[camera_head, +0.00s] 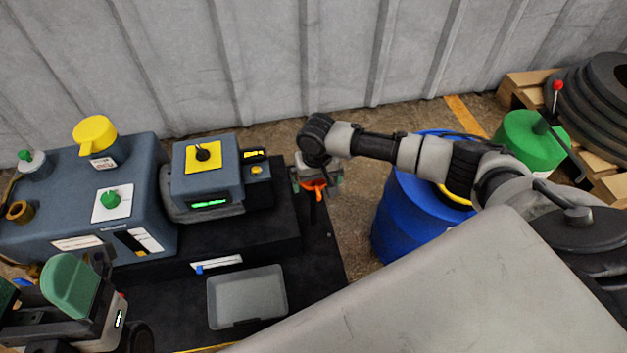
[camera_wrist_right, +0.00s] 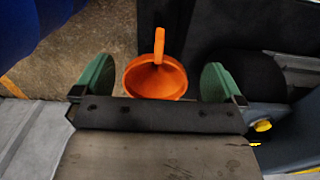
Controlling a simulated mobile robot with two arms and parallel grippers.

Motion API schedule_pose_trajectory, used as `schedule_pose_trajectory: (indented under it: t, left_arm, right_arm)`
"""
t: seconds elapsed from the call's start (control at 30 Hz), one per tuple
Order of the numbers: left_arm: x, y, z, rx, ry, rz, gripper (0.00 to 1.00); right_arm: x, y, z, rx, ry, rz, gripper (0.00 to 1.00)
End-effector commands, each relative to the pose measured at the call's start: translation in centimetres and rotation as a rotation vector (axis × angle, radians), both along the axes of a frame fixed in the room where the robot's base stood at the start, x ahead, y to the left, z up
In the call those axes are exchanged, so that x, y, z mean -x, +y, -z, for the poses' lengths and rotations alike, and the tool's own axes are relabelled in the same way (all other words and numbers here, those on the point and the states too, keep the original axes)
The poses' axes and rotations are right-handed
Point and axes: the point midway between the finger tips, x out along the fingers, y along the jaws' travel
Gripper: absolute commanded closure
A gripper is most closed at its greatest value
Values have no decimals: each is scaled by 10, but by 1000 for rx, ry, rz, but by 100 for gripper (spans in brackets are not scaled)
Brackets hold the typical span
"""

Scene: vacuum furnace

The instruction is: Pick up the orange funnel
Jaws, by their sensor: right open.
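The orange funnel (camera_head: 317,187) shows partly under my right gripper (camera_head: 316,176) in the head view, near the right edge of the black table. In the right wrist view the funnel (camera_wrist_right: 155,77) has its wide mouth facing the camera and a tab pointing up the picture. My right gripper (camera_wrist_right: 156,84) is open, with one green finger pad on each side of the funnel and a gap on both sides.
A grey tray (camera_head: 247,322) lies on the black table (camera_head: 312,262). A dark machine (camera_head: 208,184) with a yellow panel stands left of the funnel. A blue barrel (camera_head: 400,218) stands on the floor to the right, below my right arm.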

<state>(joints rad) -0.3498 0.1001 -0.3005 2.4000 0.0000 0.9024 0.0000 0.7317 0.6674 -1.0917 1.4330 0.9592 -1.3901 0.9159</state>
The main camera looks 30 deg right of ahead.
Motion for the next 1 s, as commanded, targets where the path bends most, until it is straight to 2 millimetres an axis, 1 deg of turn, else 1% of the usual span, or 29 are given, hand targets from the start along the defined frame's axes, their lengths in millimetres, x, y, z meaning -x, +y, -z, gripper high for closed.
schedule_pose_trajectory:
  t: [0.03, 0.13, 0.23, 0.3, 0.5, 0.53, 0.97, 1.0]
  left_arm:
    - [0, 0, 11, 0, 0, 0, 23]
    - [-1, 0, 21, -1, -7, 0, 23]
    - [-6, -1, 14, -3, -40, -2, 23]
    - [-8, -1, 11, -5, -49, -3, 23]
    - [-8, -1, 8, -5, -48, -4, 23]
    - [-8, -1, 8, -5, -48, -4, 23]
    - [-8, -2, 8, -5, -47, -3, 23]
    - [-8, -2, 8, -5, -47, -3, 23]
  right_arm:
    - [0, -1, 13, 2, 1, 1, 0]
    - [1, -3, 28, 2, 0, 1, 0]
    - [1, -2, 39, 1, 0, 1, 0]
    - [1, -2, 43, 0, -1, 0, 0]
    - [1, -2, 41, 0, -1, 0, 0]
    - [1, -2, 41, 0, -1, 0, 2]
    - [1, -2, 41, 1, -2, 1, 67]
    - [0, -2, 41, 1, -2, 1, 74]
